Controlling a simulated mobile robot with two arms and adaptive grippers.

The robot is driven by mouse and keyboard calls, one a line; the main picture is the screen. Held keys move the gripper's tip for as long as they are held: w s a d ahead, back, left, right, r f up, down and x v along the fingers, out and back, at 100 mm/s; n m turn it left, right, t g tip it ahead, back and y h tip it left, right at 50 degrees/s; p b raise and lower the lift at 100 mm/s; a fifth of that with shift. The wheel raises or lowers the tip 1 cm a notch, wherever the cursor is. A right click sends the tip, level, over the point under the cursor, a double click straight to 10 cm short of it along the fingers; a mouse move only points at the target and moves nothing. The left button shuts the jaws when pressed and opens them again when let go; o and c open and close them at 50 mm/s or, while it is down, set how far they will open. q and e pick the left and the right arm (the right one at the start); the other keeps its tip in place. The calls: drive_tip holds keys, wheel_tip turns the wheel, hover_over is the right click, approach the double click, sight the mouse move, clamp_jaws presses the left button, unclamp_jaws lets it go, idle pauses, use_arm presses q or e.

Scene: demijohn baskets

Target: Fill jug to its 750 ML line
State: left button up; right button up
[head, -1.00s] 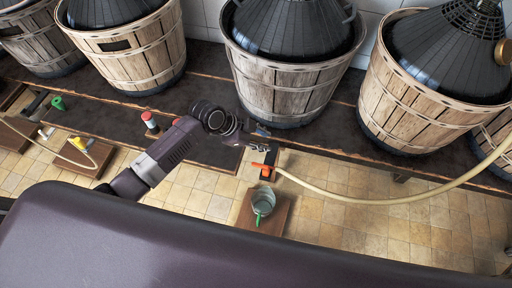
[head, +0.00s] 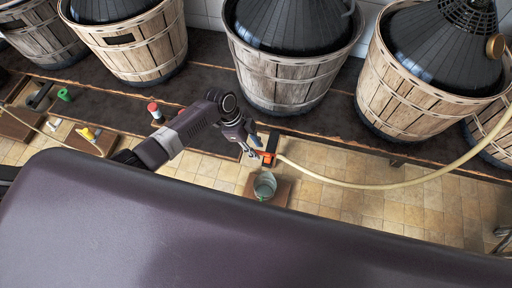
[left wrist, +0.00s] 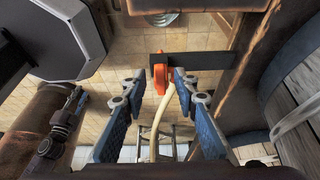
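The grey jug (head: 264,186) stands on a small wooden stand (head: 284,188) on the tiled floor, its lower part near the edge of my dark body. Its 750 ML line and liquid level cannot be made out. An orange clamp (head: 267,156) sits at the end of a pale hose (head: 350,185), by a black bracket (head: 271,143), just behind the jug. My left gripper (head: 252,152) is just left of the clamp. In the left wrist view its blue fingers (left wrist: 152,92) are apart, with the orange clamp (left wrist: 160,74) beyond and between their tips. My right gripper is not seen.
Wooden baskets with dark demijohns (head: 290,75) line the back ledge. A red-capped item (head: 154,110) stands left of my arm. A green item (head: 65,95) and another wooden stand (head: 95,145) are at left.

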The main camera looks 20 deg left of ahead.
use_arm(q)
drive_tip(key=shift+d+f, duration=0.1)
drive_tip(key=shift+f, duration=0.1)
drive_tip(key=shift+c, duration=0.3)
clamp_jaws()
